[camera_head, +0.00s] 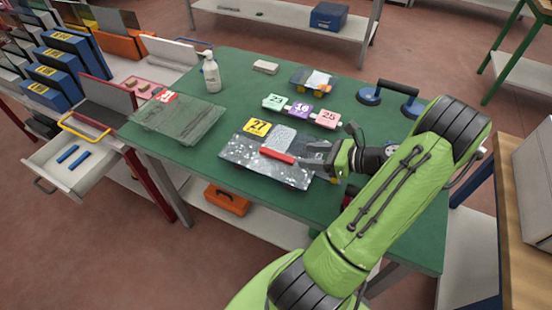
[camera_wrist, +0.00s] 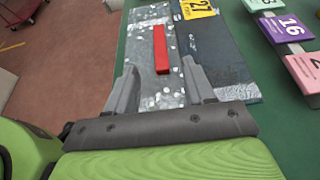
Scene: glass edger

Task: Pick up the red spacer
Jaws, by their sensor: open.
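The red spacer (camera_head: 277,157) is a short red bar lying on a dark, white-speckled sheet (camera_head: 238,152) on the green table. In the wrist view the red spacer (camera_wrist: 160,49) lies lengthwise just beyond my fingertips, in line with the gap between them. My gripper (camera_head: 318,156) is low over the sheet, right of the spacer. In the wrist view my gripper (camera_wrist: 158,78) is open with nothing between its fingers. The spacer's near end is close to the gap. I cannot tell the exact height of the fingers over the sheet.
A yellow card marked 27 (camera_head: 257,127) and a grey patch (camera_head: 281,138) lie beside the spacer. A white bottle (camera_head: 210,72), a greenish slab (camera_head: 178,121) and a suction lifter (camera_head: 388,96) are also on the table.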

